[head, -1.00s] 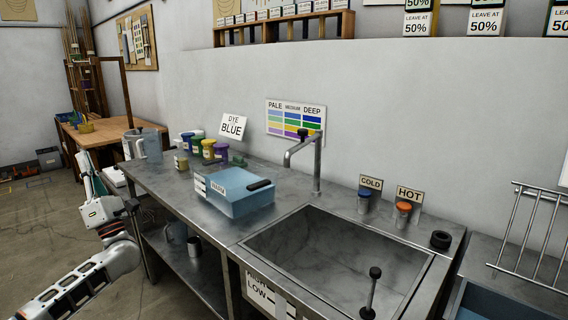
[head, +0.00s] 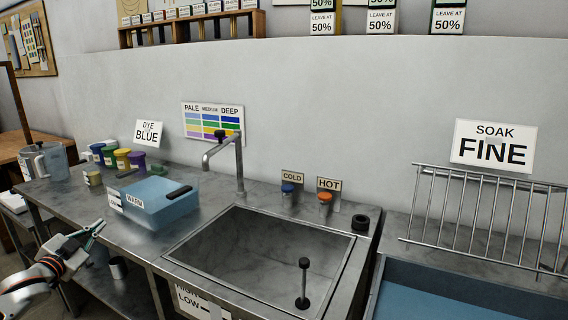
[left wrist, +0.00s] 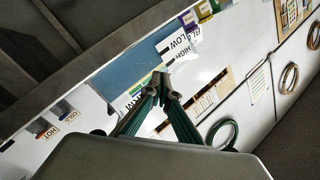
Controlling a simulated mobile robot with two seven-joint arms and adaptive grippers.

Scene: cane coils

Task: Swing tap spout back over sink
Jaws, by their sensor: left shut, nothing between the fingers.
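The grey metal tap (head: 240,168) stands upright behind the sink (head: 262,248). Its spout (head: 222,146) points left and forward, toward the counter by the blue box and off the basin's left side; a black knob tops it. My left gripper (head: 101,225) is shut and empty, low at the left, in front of the counter and well apart from the tap. In the left wrist view its fingers (left wrist: 166,90) meet at the tips; I cannot make out the tap there. My right gripper is not in view.
A blue box (head: 160,203) sits on the counter left of the sink. Dye pots (head: 122,158) and a clear jug (head: 54,161) stand behind it. Blue cold (head: 288,190) and orange hot (head: 325,198) knobs are right of the tap. A metal rack (head: 480,215) is at right.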

